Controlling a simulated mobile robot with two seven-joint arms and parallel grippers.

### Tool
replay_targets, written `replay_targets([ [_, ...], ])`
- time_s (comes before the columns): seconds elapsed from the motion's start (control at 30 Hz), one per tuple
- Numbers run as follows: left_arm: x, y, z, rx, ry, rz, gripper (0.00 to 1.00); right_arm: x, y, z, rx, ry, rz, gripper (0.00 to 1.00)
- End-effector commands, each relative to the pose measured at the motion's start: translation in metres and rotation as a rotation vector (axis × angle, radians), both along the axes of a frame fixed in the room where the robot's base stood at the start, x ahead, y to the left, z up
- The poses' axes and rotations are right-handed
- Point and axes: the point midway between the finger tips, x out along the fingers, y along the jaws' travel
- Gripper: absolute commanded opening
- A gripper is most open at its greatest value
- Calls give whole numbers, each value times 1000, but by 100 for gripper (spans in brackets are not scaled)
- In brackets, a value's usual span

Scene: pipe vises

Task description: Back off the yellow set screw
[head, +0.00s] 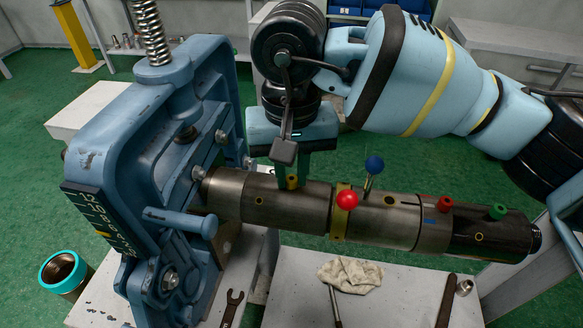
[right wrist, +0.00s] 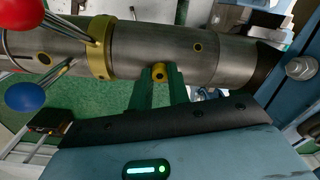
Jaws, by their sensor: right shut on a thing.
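The yellow set screw (head: 292,183) stands on top of the grey pipe (head: 315,208), left of the brass collar. My right gripper (head: 291,177) comes down from above, with one green finger on each side of the screw, shut on it. In the right wrist view the yellow screw (right wrist: 159,74) sits between the two fingertips (right wrist: 160,79), against the pipe's side. The fingers hide part of it. A red set screw (head: 445,204) and a green set screw (head: 497,211) stand farther right along the pipe. My left gripper is not in view.
The blue vise (head: 130,135) holds the pipe's left end. A red ball handle (head: 347,200) and a blue ball handle (head: 374,165) stick out near the brass collar (head: 339,215), right of my gripper. A rag (head: 350,274) and wrench (head: 232,306) lie on the bench below.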

Motion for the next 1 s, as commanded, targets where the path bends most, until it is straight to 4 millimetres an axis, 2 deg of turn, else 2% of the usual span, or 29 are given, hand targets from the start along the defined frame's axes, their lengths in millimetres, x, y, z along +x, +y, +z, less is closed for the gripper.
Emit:
replay_targets([
  [0.07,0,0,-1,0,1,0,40,-2,0,-4,-5,9,2,0],
  [0.1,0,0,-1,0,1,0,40,-2,0,-4,-5,9,2,20],
  [0.27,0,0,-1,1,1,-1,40,-1,0,-3,-3,6,0,40],
  [0.53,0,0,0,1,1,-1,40,0,0,0,-1,2,-1,40],
  [0.63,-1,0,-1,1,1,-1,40,0,0,6,1,0,-1,40],
  [1.0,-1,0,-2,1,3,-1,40,0,1,61,0,1,-1,40],
])
